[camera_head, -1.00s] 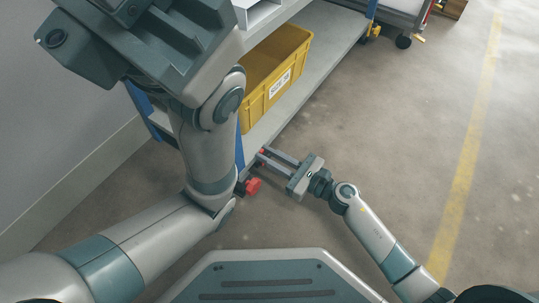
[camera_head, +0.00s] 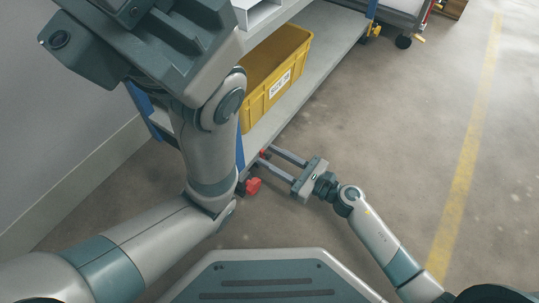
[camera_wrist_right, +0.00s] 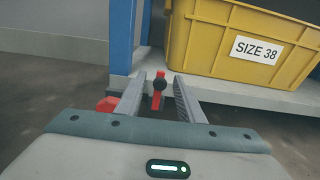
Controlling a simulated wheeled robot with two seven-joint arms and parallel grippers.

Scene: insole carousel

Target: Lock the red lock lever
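The red lock lever (camera_wrist_right: 157,92) with a dark round knob or pivot stands at the shelf edge in the right wrist view, between my right gripper's fingers. It shows as a small red bit (camera_head: 264,153) by the fingertips in the head view. My right gripper (camera_head: 267,155) is open, one finger on each side of the lever, with gaps visible in the wrist view (camera_wrist_right: 159,80). A larger red part (camera_head: 253,185) lies left of the fingers; it also shows in the wrist view (camera_wrist_right: 107,104). My left gripper's body (camera_head: 140,45) fills the upper left; its fingers are out of frame.
A yellow bin (camera_head: 272,78) labelled SIZE 38 stands on the grey lower shelf (camera_head: 330,52), above and right of the lever. A blue post (camera_wrist_right: 122,38) rises to the left.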

